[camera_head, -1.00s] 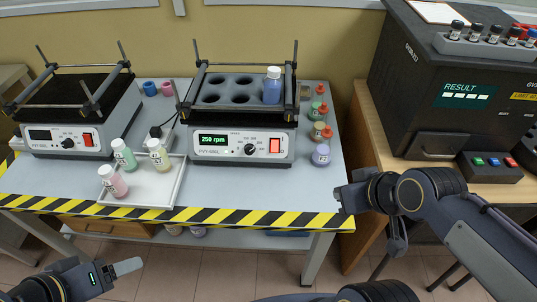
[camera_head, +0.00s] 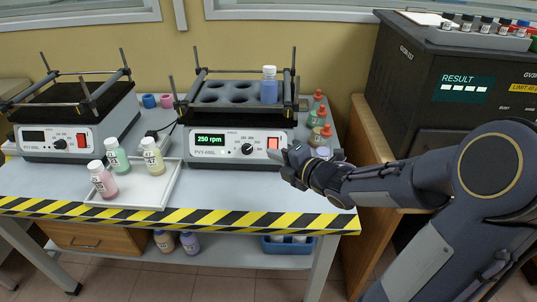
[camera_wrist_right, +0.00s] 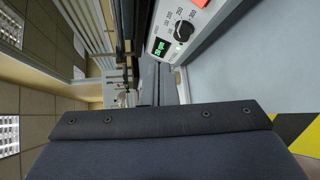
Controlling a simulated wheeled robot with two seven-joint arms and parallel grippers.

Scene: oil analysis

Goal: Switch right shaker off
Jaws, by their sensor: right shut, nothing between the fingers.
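The right shaker (camera_head: 215,161) stands on the table with its green display lit at 250 rpm. Its red power switch (camera_head: 273,143) is at the right of the front panel, beside a black knob (camera_head: 247,148). One blue bottle (camera_head: 269,86) sits in its rack. My right gripper (camera_head: 278,155) is shut and empty, its tip just in front of and slightly below the switch. I cannot tell if it touches. In the right wrist view the shaker's panel (camera_wrist_right: 167,27) and part of the red switch (camera_wrist_right: 200,3) show at the top. My left gripper is out of view.
The left shaker (camera_head: 40,157) has a dark display. A white tray (camera_head: 151,202) with three bottles sits in front, between the shakers. Several bottles (camera_head: 320,137) stand right of the right shaker, close to my right gripper. A dark analyser (camera_head: 420,75) stands at the right.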

